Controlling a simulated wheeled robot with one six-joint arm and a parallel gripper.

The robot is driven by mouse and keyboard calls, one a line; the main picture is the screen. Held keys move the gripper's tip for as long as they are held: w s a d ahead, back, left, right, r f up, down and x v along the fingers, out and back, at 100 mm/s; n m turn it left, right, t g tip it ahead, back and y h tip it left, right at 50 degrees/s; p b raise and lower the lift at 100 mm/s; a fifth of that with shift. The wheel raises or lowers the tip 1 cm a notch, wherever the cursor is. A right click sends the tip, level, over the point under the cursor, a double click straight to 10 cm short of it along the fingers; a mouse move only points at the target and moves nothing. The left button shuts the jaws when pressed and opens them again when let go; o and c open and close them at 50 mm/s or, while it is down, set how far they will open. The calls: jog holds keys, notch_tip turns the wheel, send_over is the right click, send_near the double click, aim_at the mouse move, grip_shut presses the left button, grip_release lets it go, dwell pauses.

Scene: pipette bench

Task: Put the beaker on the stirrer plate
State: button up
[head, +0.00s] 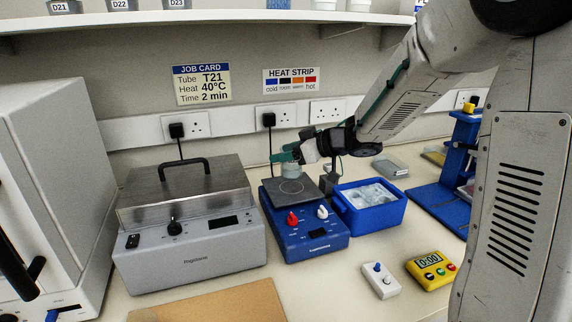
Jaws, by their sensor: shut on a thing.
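The stirrer (306,245) is a blue box with a red knob and a white knob on its front. Its dark square plate (293,195) with a pale ring lies on top. My gripper (285,158) reaches in from the right, over the back of the plate. It is shut on the beaker (286,169), a small, pale, see-through vessel. The beaker looks upright, over the back left part of the plate. I cannot tell whether its base touches the plate. The fingers partly hide it.
A grey lidded bath (190,255) stands left of the stirrer. A blue tub of ice (370,220) stands close on its right. A yellow timer (431,270) and a small white switch box (381,281) lie at front right. A shelf (220,18) runs above.

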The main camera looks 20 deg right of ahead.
aim_at(286, 165)
jog(key=shift+f, duration=1.75)
jog(key=shift+f, duration=0.1)
jog(key=o, duration=1)
jog(key=shift+f, duration=0.1)
jog(key=shift+o, duration=0.2)
